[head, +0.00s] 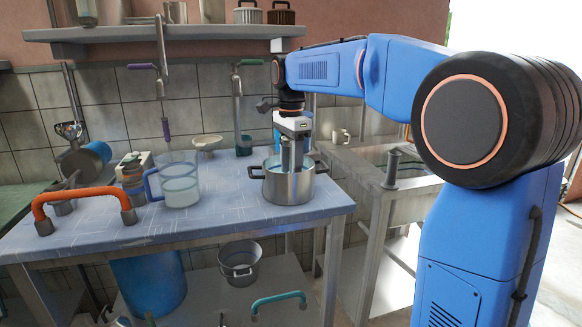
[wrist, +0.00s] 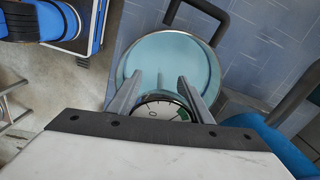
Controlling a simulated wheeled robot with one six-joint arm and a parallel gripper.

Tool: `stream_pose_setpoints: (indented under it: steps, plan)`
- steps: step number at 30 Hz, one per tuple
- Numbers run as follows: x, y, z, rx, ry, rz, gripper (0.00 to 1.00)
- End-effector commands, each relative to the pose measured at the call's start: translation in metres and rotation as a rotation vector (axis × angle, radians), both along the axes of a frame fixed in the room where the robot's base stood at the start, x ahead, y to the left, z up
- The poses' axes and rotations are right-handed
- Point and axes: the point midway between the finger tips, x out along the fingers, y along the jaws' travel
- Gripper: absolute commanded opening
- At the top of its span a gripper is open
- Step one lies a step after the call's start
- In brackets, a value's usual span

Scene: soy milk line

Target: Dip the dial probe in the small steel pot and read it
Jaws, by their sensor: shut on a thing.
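The small steel pot (head: 288,189) stands on the blue table near its right end, upright, with handles at its sides. My gripper (head: 292,163) points straight down over the pot, its fingers at or inside the mouth. In the wrist view my gripper (wrist: 160,88) is shut on the dial probe (wrist: 158,108). Its round pale dial with dark marks and a green patch shows between the fingers, partly cut off by my gripper body. The pot (wrist: 198,48) lies beneath with pale blue-green contents.
A glass jug (head: 180,188) with a blue handle stands left of the pot. An orange handle (head: 82,198) is at the table's front left. A white dish (head: 207,143) and a green-handled hanging tool (head: 240,105) are behind. A sink (head: 375,165) is at right.

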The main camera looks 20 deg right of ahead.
Motion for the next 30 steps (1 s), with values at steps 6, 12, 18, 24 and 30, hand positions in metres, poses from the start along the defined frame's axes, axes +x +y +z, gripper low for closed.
stream_pose_setpoints:
  steps: [6,12,18,24,30]
  plan:
    - [0.000,0.000,0.000,0.000,0.000,0.000,0.23]
    - [0.000,0.000,0.000,0.000,0.000,0.000,0.23]
    - [0.000,0.000,0.008,0.000,-0.001,0.000,0.23]
    - [0.000,0.000,0.024,0.000,-0.001,0.000,0.23]
    - [0.000,0.000,0.040,0.000,-0.001,0.000,0.23]
